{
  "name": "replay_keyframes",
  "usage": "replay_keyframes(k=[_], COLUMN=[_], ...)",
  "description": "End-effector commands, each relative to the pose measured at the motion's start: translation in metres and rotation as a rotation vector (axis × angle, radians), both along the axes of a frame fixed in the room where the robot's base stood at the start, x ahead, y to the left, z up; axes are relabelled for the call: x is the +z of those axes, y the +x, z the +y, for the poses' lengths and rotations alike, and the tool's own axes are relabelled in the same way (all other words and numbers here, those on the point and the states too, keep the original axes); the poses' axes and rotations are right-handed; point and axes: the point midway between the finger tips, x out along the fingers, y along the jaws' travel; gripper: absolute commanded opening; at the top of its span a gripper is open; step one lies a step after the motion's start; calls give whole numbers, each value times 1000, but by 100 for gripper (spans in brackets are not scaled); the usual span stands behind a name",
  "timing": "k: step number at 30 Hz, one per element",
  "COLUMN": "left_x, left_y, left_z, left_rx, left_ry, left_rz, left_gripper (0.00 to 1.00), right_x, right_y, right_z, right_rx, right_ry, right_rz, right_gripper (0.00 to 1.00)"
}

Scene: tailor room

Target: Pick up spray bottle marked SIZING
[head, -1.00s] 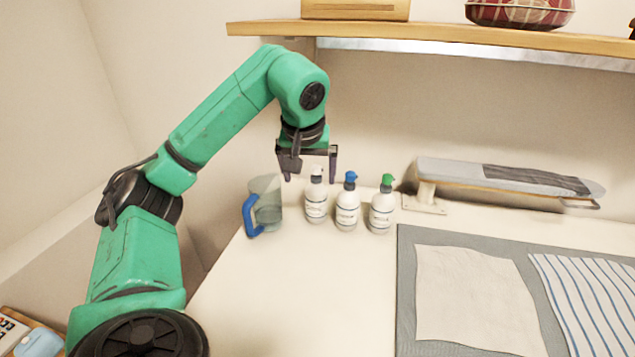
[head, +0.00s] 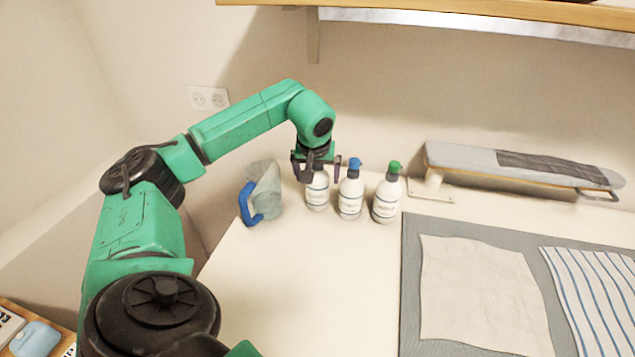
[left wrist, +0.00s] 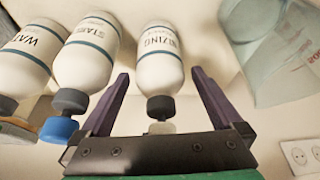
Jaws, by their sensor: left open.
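The white spray bottle marked SIZING (left wrist: 158,62) has a dark collar and a pale nozzle in the left wrist view. In the head view the bottle (head: 317,193) stands upright on the table, leftmost of three, its top hidden behind my gripper. My left gripper (head: 320,178) is open at its upper part. In the left wrist view the fingers (left wrist: 160,82) appear on either side of the bottle, with a gap on each side. My right gripper is not in view.
A blue-topped bottle (head: 350,198) and a green-topped bottle (head: 387,200) stand close on the right. A clear jug (head: 266,190) with a blue handle stands close on the left. A small ironing board (head: 470,163) and grey mat (head: 410,290) lie further right. The front table is clear.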

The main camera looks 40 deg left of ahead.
Motion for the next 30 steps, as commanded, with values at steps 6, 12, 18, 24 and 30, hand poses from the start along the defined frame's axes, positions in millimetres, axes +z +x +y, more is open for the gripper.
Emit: replay_keyframes(k=[6, 12, 18, 24, 30], left_x=[-18, -17, -17, -15, 9], left_y=[5, 5, 5, 6, 7], left_z=[4, 4, 4, 4, 4], left_rx=[0, 0, 1, 0, 1], left_ry=[-1, -1, -1, -1, -2], left_rz=[-1, -1, -1, -3, -10], left_gripper=[100, 66, 0, 0, 0], right_x=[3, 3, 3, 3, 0], right_y=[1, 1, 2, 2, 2], right_z=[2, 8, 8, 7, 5], right_rx=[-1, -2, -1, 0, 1], right_ry=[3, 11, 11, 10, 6], right_rz=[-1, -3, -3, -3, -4], right_gripper=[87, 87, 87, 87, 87])
